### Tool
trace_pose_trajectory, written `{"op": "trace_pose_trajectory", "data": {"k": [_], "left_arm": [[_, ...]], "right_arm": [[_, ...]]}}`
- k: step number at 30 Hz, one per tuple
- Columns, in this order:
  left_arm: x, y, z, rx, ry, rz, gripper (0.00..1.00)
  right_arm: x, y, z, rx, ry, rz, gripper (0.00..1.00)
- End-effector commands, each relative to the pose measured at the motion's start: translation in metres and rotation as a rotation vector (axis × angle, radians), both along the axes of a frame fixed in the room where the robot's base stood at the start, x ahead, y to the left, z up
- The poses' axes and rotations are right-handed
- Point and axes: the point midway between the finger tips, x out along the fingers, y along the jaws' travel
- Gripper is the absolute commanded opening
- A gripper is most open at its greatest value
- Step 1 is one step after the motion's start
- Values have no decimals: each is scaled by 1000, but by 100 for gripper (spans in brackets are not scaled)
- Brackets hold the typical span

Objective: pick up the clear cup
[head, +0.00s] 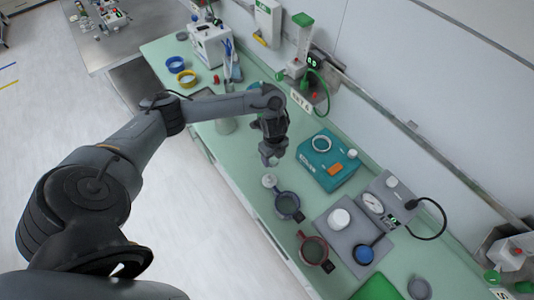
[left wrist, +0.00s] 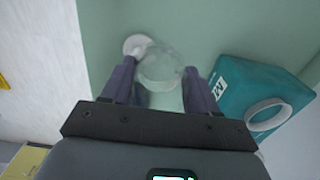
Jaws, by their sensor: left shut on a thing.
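My left gripper (head: 269,156) hangs over the green bench in the head view, its arm reaching in from the left. In the left wrist view, the clear cup (left wrist: 160,67) is between the two fingertips of my left gripper (left wrist: 160,71), which is shut on it. The cup is see-through and pale, with a round rim. In the head view the cup is too small and faint to make out clearly at the fingertips. My right gripper is in neither view.
A small white round item (head: 269,181) lies close beside the gripper; it also shows in the left wrist view (left wrist: 136,44). A teal box (head: 328,163) with a white ring stands to the right. Dark-handled round items (head: 287,204) and a grey device (head: 374,205) are nearer the front.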

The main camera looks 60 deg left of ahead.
Motion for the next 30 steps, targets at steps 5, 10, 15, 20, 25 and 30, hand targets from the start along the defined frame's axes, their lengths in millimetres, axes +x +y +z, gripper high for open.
{"op": "trace_pose_trajectory", "data": {"k": [5, 10, 15, 20, 25, 30], "left_arm": [[6, -11, 9, -1, -2, -1, 26], [9, -19, 14, -1, -1, -2, 26], [11, -23, 16, 0, -1, -1, 26], [13, -26, 18, 0, -1, -1, 26], [13, -27, 19, 0, 0, -1, 26], [13, -28, 19, 0, 0, 0, 26]], "right_arm": [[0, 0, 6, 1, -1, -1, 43], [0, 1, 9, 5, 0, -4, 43], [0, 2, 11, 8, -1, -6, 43], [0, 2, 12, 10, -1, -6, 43], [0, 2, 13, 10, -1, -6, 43], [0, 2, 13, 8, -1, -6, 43]]}}
